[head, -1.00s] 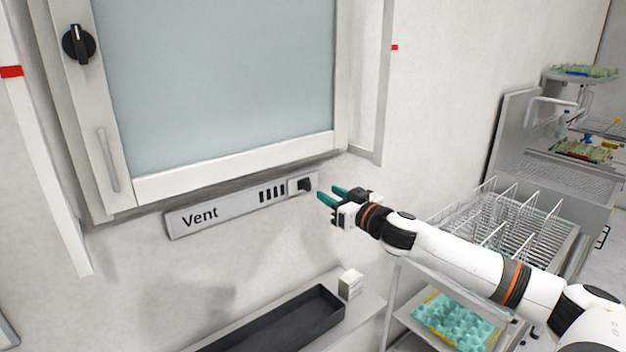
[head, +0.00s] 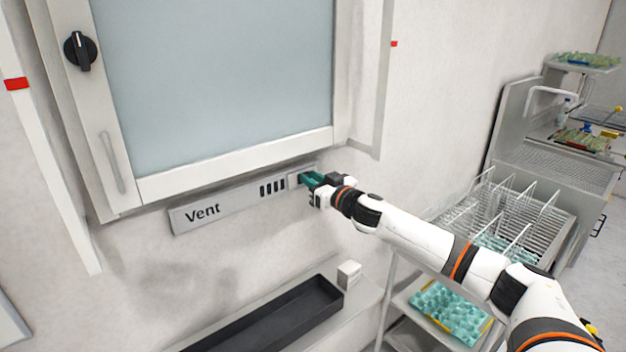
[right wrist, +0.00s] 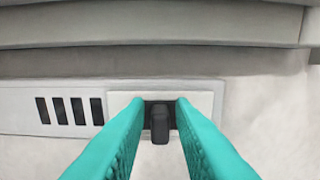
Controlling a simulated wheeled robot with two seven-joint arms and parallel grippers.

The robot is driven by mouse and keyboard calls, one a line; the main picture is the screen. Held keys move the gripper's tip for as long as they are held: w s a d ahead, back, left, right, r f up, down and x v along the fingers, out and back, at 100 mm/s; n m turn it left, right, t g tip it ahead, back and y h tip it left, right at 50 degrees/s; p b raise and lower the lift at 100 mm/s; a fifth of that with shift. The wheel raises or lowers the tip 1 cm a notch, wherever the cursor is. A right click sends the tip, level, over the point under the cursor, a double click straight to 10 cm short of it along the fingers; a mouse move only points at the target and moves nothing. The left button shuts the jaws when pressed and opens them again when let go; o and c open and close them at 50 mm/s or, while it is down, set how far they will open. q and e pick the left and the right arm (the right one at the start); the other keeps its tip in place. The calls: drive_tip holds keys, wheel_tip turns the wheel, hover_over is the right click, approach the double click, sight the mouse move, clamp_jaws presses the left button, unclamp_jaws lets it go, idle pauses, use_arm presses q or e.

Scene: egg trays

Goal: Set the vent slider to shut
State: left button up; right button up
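The vent panel (head: 236,201) is a grey strip labelled "Vent" on the wall below the cabinet window. Dark slots (head: 272,188) show on it, and they also show in the right wrist view (right wrist: 69,111). The black slider knob (right wrist: 160,123) sits on a light plate (right wrist: 118,102) right of the slots. My right gripper (head: 306,179) is at the panel's right end and hides the knob in the head view. In the right wrist view its teal fingers (right wrist: 159,115) are apart, one on each side of the knob, with narrow gaps visible. My left gripper is not in view.
A cabinet with a grey-blue window (head: 215,80) and black rotary knob (head: 80,50) is above the panel. Below is a shelf with a black tray (head: 270,315) and small white box (head: 349,274). A wire rack (head: 510,225) and teal egg trays (head: 450,312) are right.

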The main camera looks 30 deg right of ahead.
clamp_jaws()
approach(272, 183)
drive_tip(key=w, duration=0.5)
drive_tip(key=shift+w+a, duration=0.1)
drive_tip(key=shift+w, duration=0.05)
drive_tip(key=shift+f, duration=0.1)
drive_tip(key=shift+o, duration=1.8)
unclamp_jaws()
drive_tip(key=shift+a, duration=0.1)
